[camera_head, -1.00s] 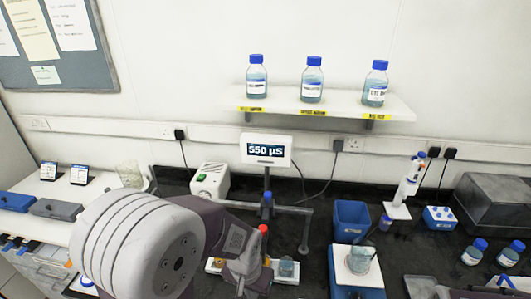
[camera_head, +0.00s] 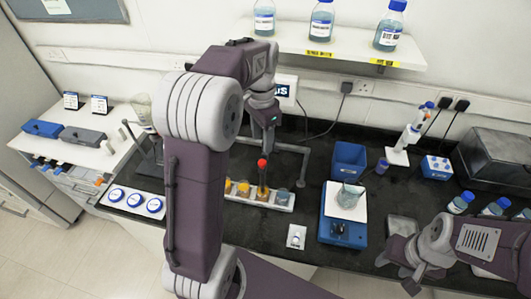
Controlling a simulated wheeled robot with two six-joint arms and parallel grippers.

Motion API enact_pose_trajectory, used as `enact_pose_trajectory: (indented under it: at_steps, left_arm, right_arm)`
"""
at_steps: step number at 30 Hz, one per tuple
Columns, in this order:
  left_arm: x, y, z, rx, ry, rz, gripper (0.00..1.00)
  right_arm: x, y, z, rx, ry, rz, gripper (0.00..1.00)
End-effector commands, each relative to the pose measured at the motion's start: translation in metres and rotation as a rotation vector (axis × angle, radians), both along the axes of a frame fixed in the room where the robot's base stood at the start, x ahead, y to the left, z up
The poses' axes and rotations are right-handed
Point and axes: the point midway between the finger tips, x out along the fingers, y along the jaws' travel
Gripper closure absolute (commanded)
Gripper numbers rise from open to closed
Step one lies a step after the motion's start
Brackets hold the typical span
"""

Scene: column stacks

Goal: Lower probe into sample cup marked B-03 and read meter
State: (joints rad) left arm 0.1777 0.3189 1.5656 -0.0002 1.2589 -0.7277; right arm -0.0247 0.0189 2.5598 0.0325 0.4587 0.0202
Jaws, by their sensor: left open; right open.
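A white rack (camera_head: 290,208) holds a row of sample cups, some with orange contents (camera_head: 243,188) and one greyish cup (camera_head: 282,197) at its right end; their markings are too small to read. A red-topped probe (camera_head: 262,165) stands upright over or in one of the cups; its tip is hard to make out. My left gripper (camera_head: 268,142) is open, pointing down just above the red top. The meter (camera_head: 286,88) stands behind my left arm, which hides most of its display; only the end of the reading shows. My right gripper (camera_head: 405,275) is open and empty at the lower right.
A blue scale (camera_head: 341,235) with a beaker (camera_head: 349,196) stands right of the rack. A blue bin (camera_head: 348,160) is behind it. Three blue-lidded dishes (camera_head: 134,200) lie at left. A small white square (camera_head: 296,236) lies near the front edge. Bottles stand on the shelf.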

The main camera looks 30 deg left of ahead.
Motion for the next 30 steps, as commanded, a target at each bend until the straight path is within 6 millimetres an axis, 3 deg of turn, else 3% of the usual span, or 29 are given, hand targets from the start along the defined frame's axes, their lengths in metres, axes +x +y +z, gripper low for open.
enact_pose_trajectory:
  at_steps: [5,15,25,26,30]
  left_arm:
    - [-0.001,-0.001,-0.021,0.0,0.004,0.0,0.53]
    - [-0.001,-0.001,-0.083,0.0,0.001,0.0,0.53]
    - [-0.001,-0.001,-0.093,0.0,-0.001,0.0,0.53]
    - [-0.001,-0.001,-0.092,0.0,-0.001,0.0,0.56]
    - [-0.001,-0.001,-0.092,0.0,-0.001,0.0,0.95]
  right_arm:
    - [0.0,0.0,0.0,0.0,0.001,0.0,0.55]
    - [0.0,0.0,0.008,0.0,0.0,0.0,0.55]
    - [0.0,0.0,0.008,0.0,0.0,0.0,0.55]
    - [0.0,0.0,0.008,0.0,0.0,0.0,0.55]
    - [0.0,0.0,0.008,0.0,0.0,0.0,0.55]
